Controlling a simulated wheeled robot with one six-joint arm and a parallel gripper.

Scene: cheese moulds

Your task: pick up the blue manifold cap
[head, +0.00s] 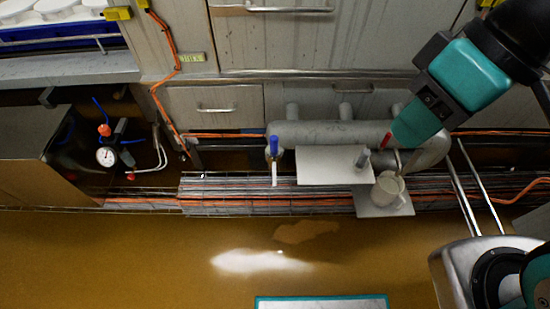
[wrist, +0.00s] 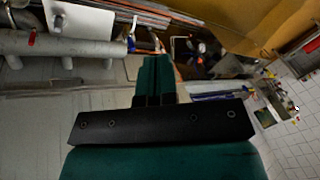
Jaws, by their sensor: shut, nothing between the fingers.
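The blue manifold cap (head: 274,146) is a small upright blue piece at the left end of the grey manifold pipe (head: 325,134). A pale stem shows below it. It also shows in the wrist view (wrist: 131,44), left of and beyond my fingertips. My gripper (head: 398,138) is shut and empty. In the head view it hangs over the right part of the pipe, well to the right of the blue cap and apart from it. In the wrist view its teal fingers (wrist: 153,70) are together. A red piece (head: 386,139) stands by my fingertips.
A pale plate (head: 323,166) carries a grey cylinder (head: 362,157) in front of the pipe. Cables and rails run below. A pressure gauge (head: 105,156) is at left. The brown floor in front is mostly clear.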

